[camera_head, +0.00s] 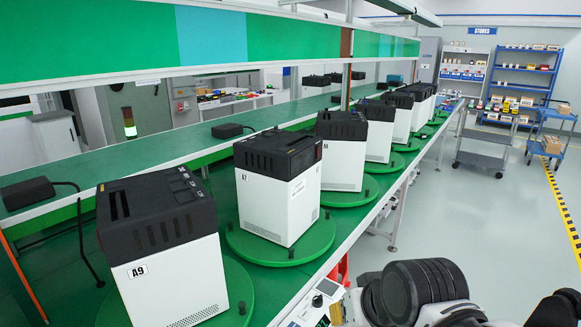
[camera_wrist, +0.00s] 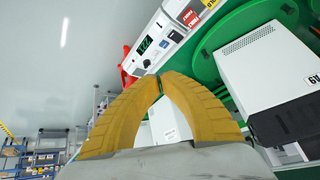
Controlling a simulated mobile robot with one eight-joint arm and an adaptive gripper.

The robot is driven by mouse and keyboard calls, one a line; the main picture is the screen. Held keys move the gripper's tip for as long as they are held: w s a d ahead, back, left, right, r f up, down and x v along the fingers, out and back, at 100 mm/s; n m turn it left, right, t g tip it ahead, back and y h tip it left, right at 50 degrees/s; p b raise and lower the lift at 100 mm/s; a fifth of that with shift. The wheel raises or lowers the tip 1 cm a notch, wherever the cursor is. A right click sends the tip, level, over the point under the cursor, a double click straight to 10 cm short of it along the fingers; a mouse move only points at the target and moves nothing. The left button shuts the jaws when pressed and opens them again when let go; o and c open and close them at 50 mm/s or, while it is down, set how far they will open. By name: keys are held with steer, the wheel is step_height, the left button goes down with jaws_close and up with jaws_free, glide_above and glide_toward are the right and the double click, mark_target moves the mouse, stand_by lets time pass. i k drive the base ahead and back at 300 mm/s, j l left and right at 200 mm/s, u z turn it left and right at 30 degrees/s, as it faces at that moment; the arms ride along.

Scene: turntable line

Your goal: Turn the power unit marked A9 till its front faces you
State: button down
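The power unit marked A9 (camera_head: 165,275) is a white box with a black top, nearest me at the left. It stands on a round green turntable (camera_head: 238,290). Its A9 label is on a white side toward the camera; I cannot tell which side is its front. In the wrist view a white unit (camera_wrist: 265,70) shows at the right, rotated, with an A9 label at the picture's edge. My gripper (camera_wrist: 160,77) has two yellow fingers whose tips meet, with nothing between them. It is apart from the unit, to its left in that view. The head view does not clearly show it.
A7 (camera_head: 283,205) stands on the neighbouring turntable, with several similar units in a row beyond. A control box with a display (camera_head: 318,300) sits on the bench's front edge. A black adapter (camera_head: 28,192) with a cable lies behind A9. The aisle floor (camera_head: 460,220) is clear.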

mark_target(157, 232)
steer(key=j+u, duration=0.1)
steer(key=j, duration=0.7)
steer(key=i+j, duration=0.15)
steer(key=j, duration=0.7)
steer(key=k+u, duration=0.05)
